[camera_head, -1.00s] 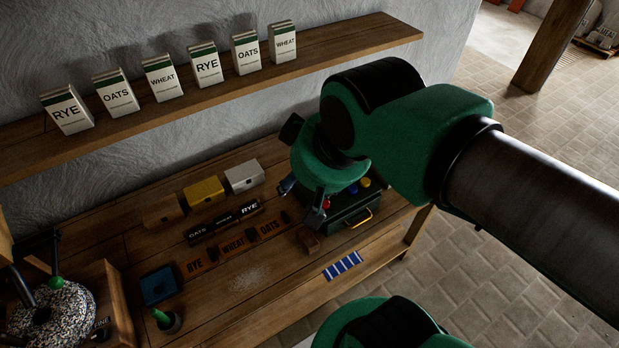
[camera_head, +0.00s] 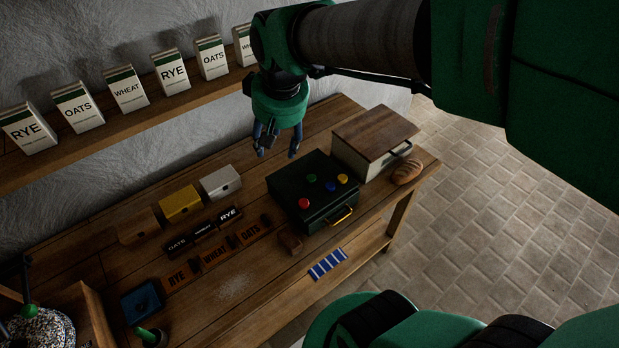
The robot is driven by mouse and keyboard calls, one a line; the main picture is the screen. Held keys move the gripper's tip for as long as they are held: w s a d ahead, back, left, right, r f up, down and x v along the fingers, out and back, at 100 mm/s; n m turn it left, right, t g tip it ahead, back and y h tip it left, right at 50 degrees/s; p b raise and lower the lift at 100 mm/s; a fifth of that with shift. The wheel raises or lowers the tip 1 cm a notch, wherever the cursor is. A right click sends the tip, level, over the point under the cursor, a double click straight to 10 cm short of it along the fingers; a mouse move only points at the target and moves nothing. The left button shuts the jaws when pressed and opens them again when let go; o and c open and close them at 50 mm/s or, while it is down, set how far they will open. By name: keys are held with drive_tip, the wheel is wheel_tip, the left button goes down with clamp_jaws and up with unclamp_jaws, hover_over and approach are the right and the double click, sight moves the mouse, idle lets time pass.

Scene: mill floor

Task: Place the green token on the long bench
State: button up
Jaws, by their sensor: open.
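The green token (camera_head: 311,178) is a small round disc. It lies on the flat top of a dark green box (camera_head: 287,187) with a brass handle, among a red token (camera_head: 304,203), a blue token (camera_head: 330,186) and a yellow token (camera_head: 342,178). The box stands on the long wooden bench (camera_head: 215,318). My gripper (camera_head: 277,154) points down with its fingers apart and nothing between them. In the picture it is above and left of the green token, near the box's back edge; its exact height is unclear.
A wooden-lidded bin (camera_head: 374,134) and a bread loaf (camera_head: 407,171) stand right of the box. Left are small chests (camera_head: 181,204), label blocks (camera_head: 203,231) and labelled orange plates (camera_head: 214,253). A shelf (camera_head: 123,126) with cartons runs above.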

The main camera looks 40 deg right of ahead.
drive_tip(key=w+d+f+g, duration=0.1)
drive_tip(key=w+d+f, duration=0.3)
drive_tip(key=d+f, duration=0.2)
drive_tip(key=w+d+f+m+g, duration=0.1)
drive_tip(key=w+d+f, duration=0.3)
drive_tip(key=d+f, duration=0.3)
drive_tip(key=w+d+f+g+b, duration=0.1)
drive_tip(key=w+d+f, duration=0.3)
drive_tip(key=f, duration=0.5)
drive_tip(key=d, duration=0.2)
drive_tip(key=shift+d+m+y, duration=0.3)
drive_tip(key=shift+m, duration=0.1)
drive_tip(key=shift+f, duration=0.25)
hover_over(311, 177)
drive_tip(key=shift+w+d+f+b, duration=0.1)
drive_tip(key=shift+f+b, duration=0.2)
drive_tip(key=shift+f, duration=3.85)
drive_tip(key=shift+f, duration=0.1)
drive_tip(key=shift+f, duration=2.55)
